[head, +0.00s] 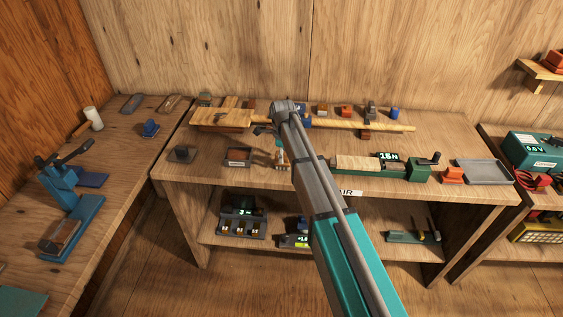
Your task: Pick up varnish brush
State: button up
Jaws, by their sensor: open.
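A small item that looks like the varnish brush (281,158) is on the middle of the workbench, just left of my forearm. It has a pale, narrow upper part and a wider lower end; its details are too small to tell. My arm reaches over the bench from the lower right. My gripper (265,131) shows as small dark parts below and left of the wrist, open, above and slightly left of this item. I cannot tell whether it touches anything. My arm hides part of the bench.
A long wooden rod (345,124) lies along the back of the workbench (215,172). A green winder (417,169) and a grey tray (483,172) are at right.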

grip_shut()
dwell(0.4)
jog(key=shift+r, duration=0.1)
jog(key=shift+r+p, duration=0.9)
jog(key=shift+p, duration=0.1)
jog(key=s+d+r+p, duration=0.4)
jog(key=s+r+p, duration=0.7)
jog(key=s, duration=0.2)
jog(key=shift+s+d, duration=0.15)
jog(key=shift+s, duration=0.05)
